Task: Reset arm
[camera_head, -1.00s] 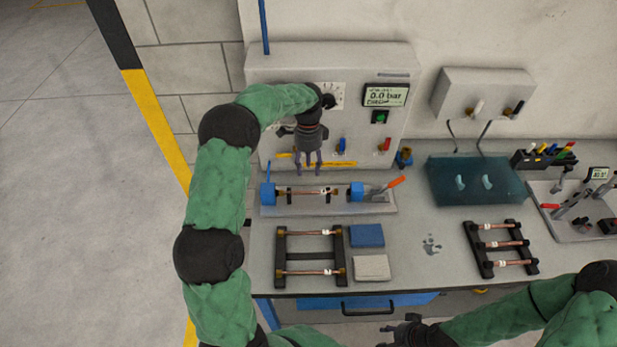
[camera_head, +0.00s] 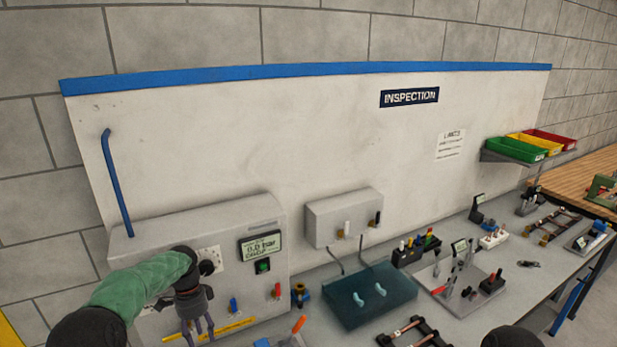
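My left gripper (camera_head: 198,332) hangs fingers-down in front of the grey pressure panel (camera_head: 150,250), at the lower left. Its dark fingers are apart with a gap between them, and nothing shows in the gap. My green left arm comes in from the lower left corner. My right gripper is out of the picture; only a black rounded part of my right arm shows at the bottom edge. A dark rack (camera_head: 432,345) with copper tubes is cut off by the bottom edge.
A teal tray (camera_head: 350,312) lies on the bench below a grey wall box (camera_head: 343,217). A tool stand (camera_head: 462,285) is to its right. Green, yellow and red bins (camera_head: 515,150) sit on a shelf at the right. The clamp fixture's orange handle (camera_head: 299,323) shows at the bottom.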

